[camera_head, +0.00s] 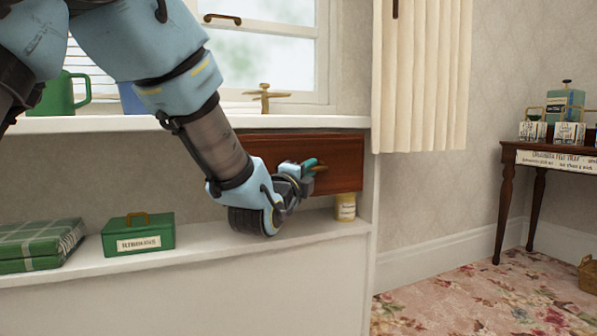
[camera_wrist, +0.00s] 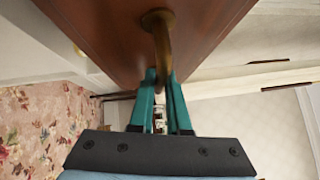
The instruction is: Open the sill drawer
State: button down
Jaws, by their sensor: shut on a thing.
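The sill drawer (camera_head: 342,160) is a reddish-brown wooden front under the right end of the white window sill, and it looks flush or nearly so. Its brass handle (camera_head: 320,167) shows just past my gripper (camera_head: 311,166). In the wrist view the drawer front (camera_wrist: 110,30) fills the top, with the curved handle (camera_wrist: 160,38) running down to the teal fingertips of my gripper (camera_wrist: 163,78). The fingers are shut on the handle. My forearm and wrist hide the left part of the drawer in the head view.
Below the drawer, a shelf holds a green labelled box (camera_head: 138,236), a green plaid box (camera_head: 38,245) and a small yellow jar (camera_head: 346,208). A green mug (camera_head: 62,94) stands on the sill (camera_head: 80,124). A curtain (camera_head: 425,75) hangs right; a dark table (camera_head: 508,160) stands beyond open floor.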

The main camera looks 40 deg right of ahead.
jog(key=s, duration=0.1)
jog(key=s+a, duration=0.1)
jog(key=s, duration=0.1)
jog(key=s+a, duration=0.1)
jog(key=s, duration=0.1)
jog(key=shift+s, duration=0.25)
jog(key=c, duration=0.9)
grip_release()
jog(key=shift+a, duration=0.1)
jog(key=v, duration=1)
jog(key=shift+s+a+f, duration=0.1)
jog(key=shift+s+a, duration=0.05)
jog(key=shift+a, duration=0.15)
